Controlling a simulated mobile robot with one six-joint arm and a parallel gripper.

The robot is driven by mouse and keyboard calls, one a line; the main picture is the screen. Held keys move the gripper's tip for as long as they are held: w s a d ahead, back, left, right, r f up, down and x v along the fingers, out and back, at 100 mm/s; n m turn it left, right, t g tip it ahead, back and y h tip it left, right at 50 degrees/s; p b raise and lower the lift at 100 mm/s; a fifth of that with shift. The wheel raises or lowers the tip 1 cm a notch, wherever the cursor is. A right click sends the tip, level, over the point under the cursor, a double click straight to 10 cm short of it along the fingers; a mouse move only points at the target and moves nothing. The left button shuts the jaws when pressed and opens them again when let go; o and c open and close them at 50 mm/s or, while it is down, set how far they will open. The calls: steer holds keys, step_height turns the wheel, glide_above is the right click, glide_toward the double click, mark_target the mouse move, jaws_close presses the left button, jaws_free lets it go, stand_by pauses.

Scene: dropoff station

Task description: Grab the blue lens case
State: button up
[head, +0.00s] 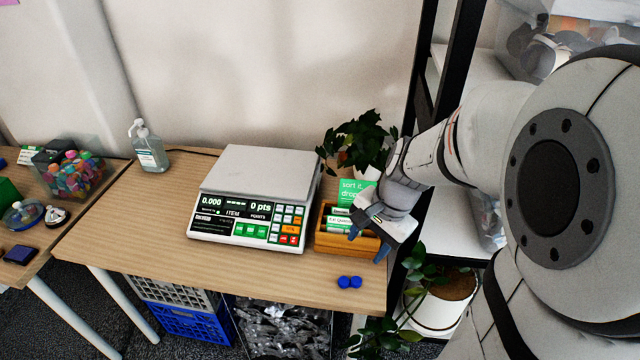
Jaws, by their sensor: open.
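The blue lens case (350,282) lies on the wooden table (180,262) near its front edge, toward the right end. It shows as two small round blue caps side by side. My gripper (368,243) is above the right part of the table, over the wooden box, behind and slightly right of the lens case. It is open, its fingers point down, and it is apart from the case. Nothing covers the lens case in the head view.
A scale (246,190) stands left of the case. A wooden box (330,242) with green cards is behind it. A potted plant (362,140) stands at the back, a sanitizer bottle (150,148) at the back left. A black shelf post (455,60) rises at right. The front left tabletop is clear.

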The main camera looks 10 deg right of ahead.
mark_target(351, 279)
steer(key=w+f+m+b, duration=0.1)
steer(key=w+f+m, duration=0.1)
steer(key=f, duration=0.5)
steer(key=w+f+m+y+b, duration=0.1)
steer(key=w+f+m+b, duration=0.1)
steer(key=f+m, duration=0.2)
steer(key=w+f+m+b, duration=0.2)
steer(key=f+m, duration=0.1)
steer(key=f, duration=0.7)
steer(key=shift+d+f+y, duration=0.1)
steer(key=shift+d+y, duration=0.05)
steer(key=shift+y, duration=0.25)
steer(key=shift+c, duration=0.4)
steer(key=c, duration=1)
